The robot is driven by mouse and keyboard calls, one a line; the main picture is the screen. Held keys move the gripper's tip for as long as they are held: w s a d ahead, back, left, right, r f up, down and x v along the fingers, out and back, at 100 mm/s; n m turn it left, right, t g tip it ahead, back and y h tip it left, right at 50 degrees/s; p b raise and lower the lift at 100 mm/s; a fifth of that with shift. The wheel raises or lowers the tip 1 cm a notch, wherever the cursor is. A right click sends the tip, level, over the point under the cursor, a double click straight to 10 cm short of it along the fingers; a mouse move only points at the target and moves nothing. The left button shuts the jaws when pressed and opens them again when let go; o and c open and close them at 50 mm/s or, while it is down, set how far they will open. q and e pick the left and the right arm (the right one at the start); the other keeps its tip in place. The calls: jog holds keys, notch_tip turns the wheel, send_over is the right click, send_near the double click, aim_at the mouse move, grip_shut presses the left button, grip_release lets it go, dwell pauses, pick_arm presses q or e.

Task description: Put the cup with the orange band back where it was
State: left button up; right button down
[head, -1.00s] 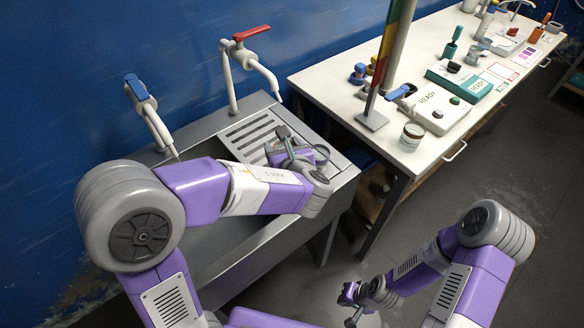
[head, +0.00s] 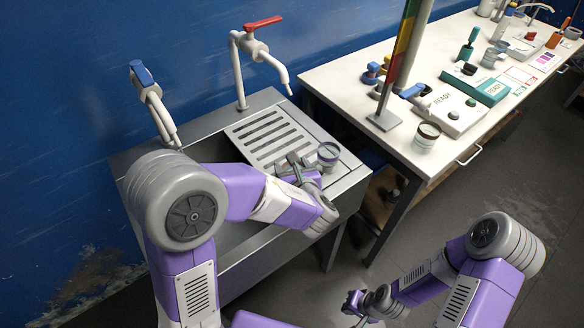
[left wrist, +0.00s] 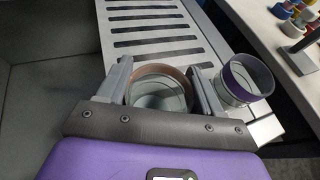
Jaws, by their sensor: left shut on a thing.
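My left gripper (left wrist: 163,95) is shut on a cup with an orange-brown band (left wrist: 160,88), one finger on each side of it, at the sink's slatted drainer. In the head view my left gripper (head: 298,168) and arm mostly hide this cup. A second cup with a purple band (left wrist: 247,80) stands just right of the held cup, beside the right finger. It also shows in the head view (head: 328,155) at the drainer's right end. My right gripper (head: 356,308) hangs low over the floor, empty, with its fingers apart.
The slatted drainer (head: 268,137) lies left of the cups. Red-handled (head: 262,24) and blue-handled (head: 143,74) taps stand behind the sink. Across a gap, the white bench (head: 345,75) holds another banded cup (head: 426,138), a striped post (head: 402,50) and a READY device (head: 450,108).

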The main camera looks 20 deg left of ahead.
pick_arm(q)
jog(key=shift+f, duration=0.2)
jog(key=o, duration=1.2)
jog(key=shift+r, duration=0.1)
jog(key=shift+s+d+r, duration=0.1)
jog(key=shift+s+r, duration=0.05)
jog(key=shift+r, duration=0.15)
jog(key=p+v, duration=0.2)
jog(key=v, duration=0.9)
jog(key=shift+s+p, duration=0.3)
jog(key=shift+p, duration=0.1)
jog(key=shift+d, duration=0.1)
